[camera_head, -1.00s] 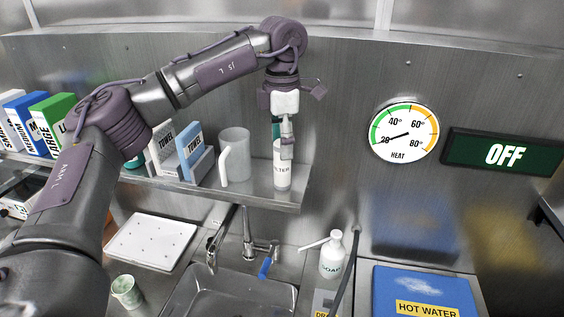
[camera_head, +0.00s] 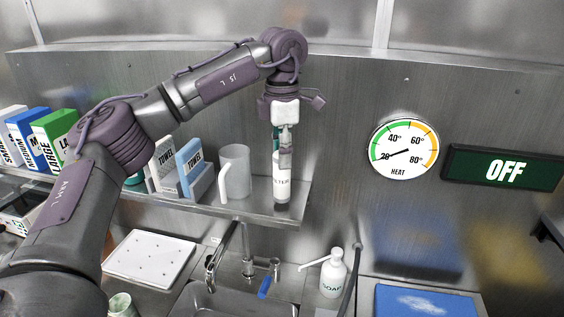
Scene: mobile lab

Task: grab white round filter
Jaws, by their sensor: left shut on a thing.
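The white round filter (camera_head: 282,190), a small upright cylinder with dark lettering, is at the right end of the metal shelf. My left gripper (camera_head: 284,160) points straight down over it and is shut on its upper part. The fingers hide part of the filter's top. I cannot tell whether its base touches the shelf or is just above it. My right gripper is not in view.
A white mug (camera_head: 236,172) stands just left of the filter, with towel boxes (camera_head: 193,166) beyond it. Below are a sink (camera_head: 225,300), a faucet (camera_head: 247,262), a soap bottle (camera_head: 333,274) and a white tray (camera_head: 150,256).

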